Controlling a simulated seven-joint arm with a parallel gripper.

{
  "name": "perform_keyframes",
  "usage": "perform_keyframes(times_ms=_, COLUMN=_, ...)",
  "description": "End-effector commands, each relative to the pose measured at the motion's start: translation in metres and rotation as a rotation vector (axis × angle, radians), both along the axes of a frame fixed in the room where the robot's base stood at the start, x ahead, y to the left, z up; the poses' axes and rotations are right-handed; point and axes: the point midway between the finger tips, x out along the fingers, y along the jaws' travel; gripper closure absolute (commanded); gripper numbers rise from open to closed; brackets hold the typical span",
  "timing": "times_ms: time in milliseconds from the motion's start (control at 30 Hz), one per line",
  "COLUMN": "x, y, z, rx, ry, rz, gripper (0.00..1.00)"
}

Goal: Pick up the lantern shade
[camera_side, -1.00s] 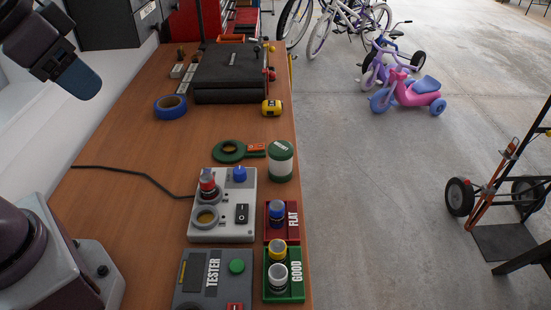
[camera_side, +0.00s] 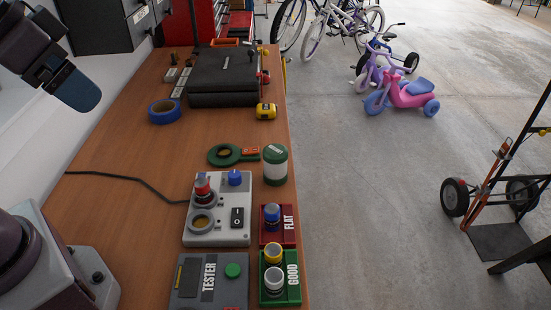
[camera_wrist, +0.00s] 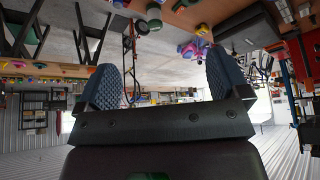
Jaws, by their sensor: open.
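The lantern shade is most likely the white cylinder with green ends (camera_side: 275,166) standing upright near the right edge of the bench in the side view. Small lettering on it is unreadable. What appears to be the same cylinder shows small and inverted near the top of the wrist view (camera_wrist: 154,24). My gripper (camera_side: 76,86) is at the upper left of the side view, raised and well apart from the cylinder. In the wrist view my gripper (camera_wrist: 160,64) has its two blue ridged fingers spread wide with nothing between them.
A green ring-shaped tool (camera_side: 224,155) lies just left of the cylinder. A grey charger (camera_side: 220,220), a tester (camera_side: 208,283), a red FLAT tray (camera_side: 289,238) and a green GOOD tray (camera_side: 292,288) are in front. Blue tape (camera_side: 154,112) and a black case (camera_side: 223,75) lie behind. The bench's left-middle is clear except for a cable.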

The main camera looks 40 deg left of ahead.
Motion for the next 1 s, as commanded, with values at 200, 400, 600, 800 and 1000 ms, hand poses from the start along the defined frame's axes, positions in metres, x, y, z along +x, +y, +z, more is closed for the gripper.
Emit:
perform_keyframes(times_ms=200, x=0.012, y=-0.011, z=-0.022, rx=-0.001, ry=0.126, rz=-0.053, gripper=0.06)
perform_keyframes(times_ms=400, x=0.063, y=-0.025, z=-0.04, rx=0.016, ry=0.281, rz=-0.083, gripper=0.06)
perform_keyframes(times_ms=600, x=0.127, y=-0.041, z=-0.071, rx=0.039, ry=0.39, rz=0.042, gripper=0.06)
perform_keyframes(times_ms=800, x=0.192, y=-0.061, z=-0.12, rx=0.086, ry=0.437, rz=0.262, gripper=0.06)
perform_keyframes(times_ms=1000, x=0.248, y=-0.079, z=-0.176, rx=0.129, ry=0.388, rz=0.54, gripper=0.06)
